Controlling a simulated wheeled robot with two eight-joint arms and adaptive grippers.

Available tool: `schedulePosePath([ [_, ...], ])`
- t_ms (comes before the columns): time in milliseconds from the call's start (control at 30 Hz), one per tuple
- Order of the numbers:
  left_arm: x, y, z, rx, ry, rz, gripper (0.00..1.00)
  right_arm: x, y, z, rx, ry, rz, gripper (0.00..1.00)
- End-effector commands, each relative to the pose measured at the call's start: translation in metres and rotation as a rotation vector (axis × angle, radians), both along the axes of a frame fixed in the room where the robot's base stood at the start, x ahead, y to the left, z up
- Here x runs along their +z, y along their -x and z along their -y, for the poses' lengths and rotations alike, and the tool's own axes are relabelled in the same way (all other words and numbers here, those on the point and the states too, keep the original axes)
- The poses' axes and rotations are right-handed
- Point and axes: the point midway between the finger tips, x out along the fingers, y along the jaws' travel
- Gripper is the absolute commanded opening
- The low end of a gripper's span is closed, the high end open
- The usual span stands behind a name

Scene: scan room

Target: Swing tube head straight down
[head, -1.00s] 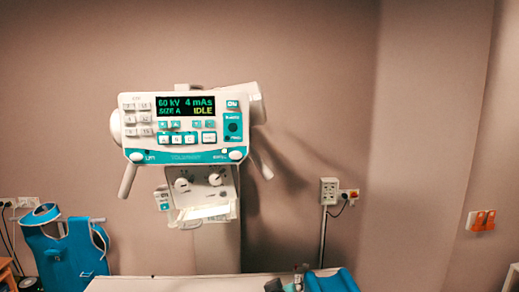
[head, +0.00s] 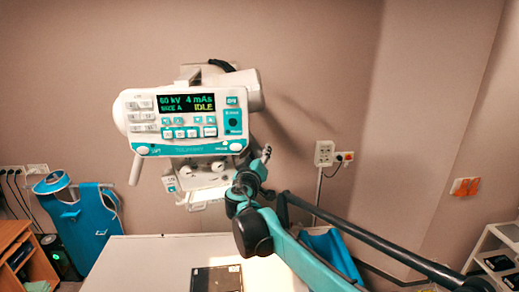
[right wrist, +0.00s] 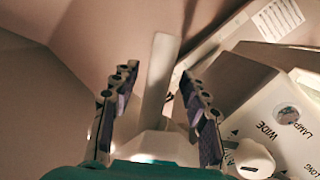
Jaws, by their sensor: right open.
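The tube head (head: 185,125) hangs in front of the wall. Its white and teal panel faces me, with a lit display (head: 186,103) reading "60 kV 4 mAs" and "IDLE". A white left handle (head: 136,170) angles down from it. A collimator with knobs (head: 203,168) sits below the panel. My right gripper (head: 262,158) is at the tube head's lower right side, mostly covering the right handle. In the right wrist view its fingers (right wrist: 158,95) are open, with a pale bar (right wrist: 157,80), seemingly that handle, showing between them. I cannot tell whether they touch it. My left gripper is out of view.
A pale table (head: 150,255) with a dark plate (head: 217,279) on it lies below the tube head. A blue apron (head: 85,220) hangs at the left, near a wooden shelf (head: 15,255). A white rack (head: 497,255) stands at the right. Blue supports (head: 335,250) are partly behind my arm.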

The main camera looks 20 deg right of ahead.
Motion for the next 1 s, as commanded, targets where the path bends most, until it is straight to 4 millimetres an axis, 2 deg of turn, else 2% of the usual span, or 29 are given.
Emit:
schedulePosePath([
  [167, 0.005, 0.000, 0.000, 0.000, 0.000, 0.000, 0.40, 0.001, -0.015, 0.009, -0.001, 0.000, 0.000, 0.45],
  [467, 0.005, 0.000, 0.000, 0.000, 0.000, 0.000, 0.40, 0.000, -0.017, 0.010, -0.001, 0.000, -0.001, 0.45],
  [633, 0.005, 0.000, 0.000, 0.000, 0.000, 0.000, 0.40, 0.000, -0.017, 0.010, -0.001, 0.000, -0.001, 0.00],
  [867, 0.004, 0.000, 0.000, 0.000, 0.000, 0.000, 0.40, 0.000, -0.017, 0.010, -0.001, -0.001, 0.000, 0.00],
  [1000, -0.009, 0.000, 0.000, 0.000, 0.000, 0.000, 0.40, -0.017, -0.020, 0.000, 0.001, -0.061, 0.017, 0.00],
])
